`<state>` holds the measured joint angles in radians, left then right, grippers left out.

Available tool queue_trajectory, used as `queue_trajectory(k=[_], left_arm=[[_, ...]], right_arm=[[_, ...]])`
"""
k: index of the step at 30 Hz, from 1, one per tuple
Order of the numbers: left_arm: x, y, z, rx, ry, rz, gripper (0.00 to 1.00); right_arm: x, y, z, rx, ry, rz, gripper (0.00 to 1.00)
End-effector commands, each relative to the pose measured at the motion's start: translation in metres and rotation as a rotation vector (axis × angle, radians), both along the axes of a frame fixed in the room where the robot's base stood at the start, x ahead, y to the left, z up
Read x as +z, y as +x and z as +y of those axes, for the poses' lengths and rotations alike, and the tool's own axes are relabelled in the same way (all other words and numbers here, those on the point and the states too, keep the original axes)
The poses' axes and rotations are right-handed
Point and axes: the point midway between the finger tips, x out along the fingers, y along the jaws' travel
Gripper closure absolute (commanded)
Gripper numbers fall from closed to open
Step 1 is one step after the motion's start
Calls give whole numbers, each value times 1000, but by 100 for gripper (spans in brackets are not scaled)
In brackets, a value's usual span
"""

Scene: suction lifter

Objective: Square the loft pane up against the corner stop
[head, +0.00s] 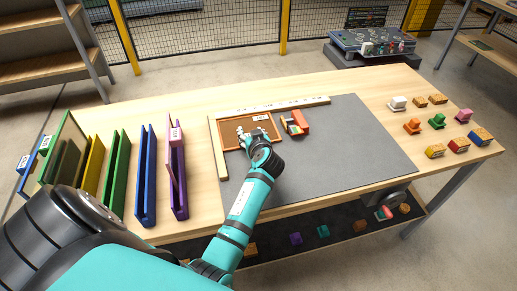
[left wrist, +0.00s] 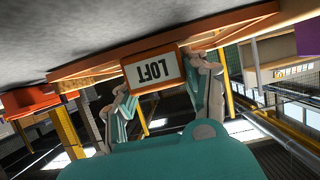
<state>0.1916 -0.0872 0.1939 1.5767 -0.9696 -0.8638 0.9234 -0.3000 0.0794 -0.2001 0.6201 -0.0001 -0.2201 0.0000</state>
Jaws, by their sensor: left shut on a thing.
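The loft pane (head: 233,142), a brown-orange framed panel, lies on the grey mat (head: 345,150) near its far left corner. The corner stop is a pale strip along the far edge (head: 300,103) and a wooden strip on the left (head: 220,160). The pane is close to both strips; I cannot tell whether it touches them. My left gripper (head: 254,137) is over the pane's near side. My right gripper is out of view.
An orange-red lifter (head: 299,122) stands just right of the pane. Coloured upright racks (head: 147,190) fill the table's left. Small coloured blocks and knobs (head: 437,121) stand at the right. The mat's right half is clear.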

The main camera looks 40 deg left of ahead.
Motion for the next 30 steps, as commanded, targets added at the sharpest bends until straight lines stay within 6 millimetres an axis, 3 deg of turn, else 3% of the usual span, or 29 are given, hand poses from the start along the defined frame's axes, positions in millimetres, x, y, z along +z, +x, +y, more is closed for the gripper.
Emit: queue_trajectory(k=[4, 5, 10, 20, 23, 30], left_arm=[[0, -2, 4, 7, 5, 2, 100], [0, -2, 4, 7, 5, 2, 50], [0, -1, 3, 5, 3, 2, 28], [2, -1, 1, 4, -2, 2, 27], [13, -1, 1, 5, -2, -1, 27], [61, -1, 2, 5, -2, -5, 27]], right_arm=[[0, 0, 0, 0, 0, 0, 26], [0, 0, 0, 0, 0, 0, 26], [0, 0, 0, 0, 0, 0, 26], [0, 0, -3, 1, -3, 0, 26], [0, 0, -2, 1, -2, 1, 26], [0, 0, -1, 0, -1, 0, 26]])
